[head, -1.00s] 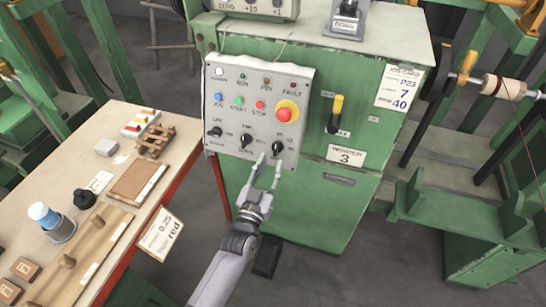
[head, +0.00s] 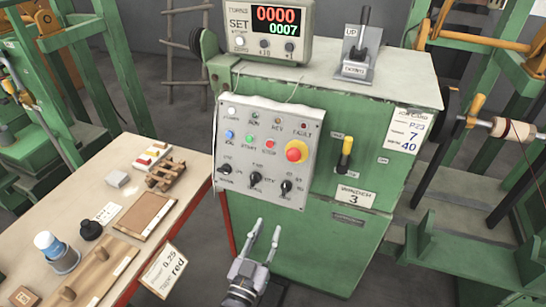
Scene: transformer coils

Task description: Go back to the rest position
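My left gripper (head: 266,226) is in the head view at the bottom centre, in front of the green winder cabinet (head: 385,190). Its two fingers point up and stand apart with nothing between them. It is below the grey control panel (head: 268,130) and appears clear of the panel's black knobs. My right gripper is not in view.
A turns counter (head: 265,32) and a lever unit (head: 362,50) sit on the cabinet. Green frames stand on both sides.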

